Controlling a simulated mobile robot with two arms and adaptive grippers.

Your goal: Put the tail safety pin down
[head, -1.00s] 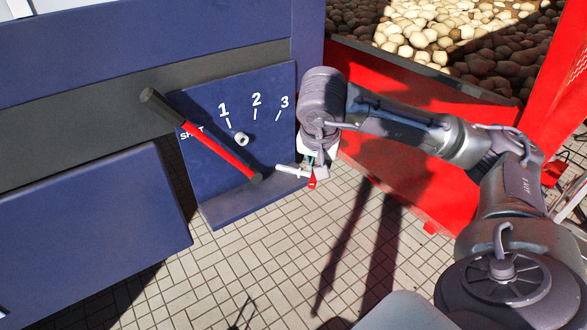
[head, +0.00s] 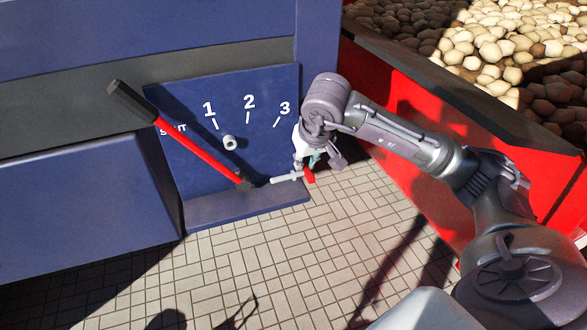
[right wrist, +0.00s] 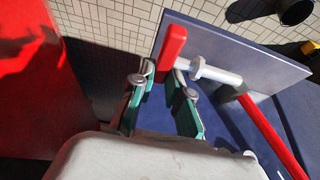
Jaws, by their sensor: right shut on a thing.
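The tail safety pin is a white rod (head: 284,180) with a red handle. In the right wrist view, the handle (right wrist: 171,54) lies across the fingertips and the white rod points right. My right gripper (head: 309,164) is shut on the pin near its handle end. Its teal fingers also show in the right wrist view (right wrist: 165,68). The pin lies roughly level in front of the lower right corner of the blue panel (head: 265,125), over the panel's bottom ledge (head: 235,208) in the picture. I cannot tell whether it touches the ledge. My left gripper is out of view.
A red lever with a black grip (head: 190,142) slants across the panel, its lower end close to the pin's tip. A short white peg (head: 229,142) sticks out below the number 1. A red container (head: 395,110) of potatoes stands right. Paved floor (head: 270,260) is clear in front.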

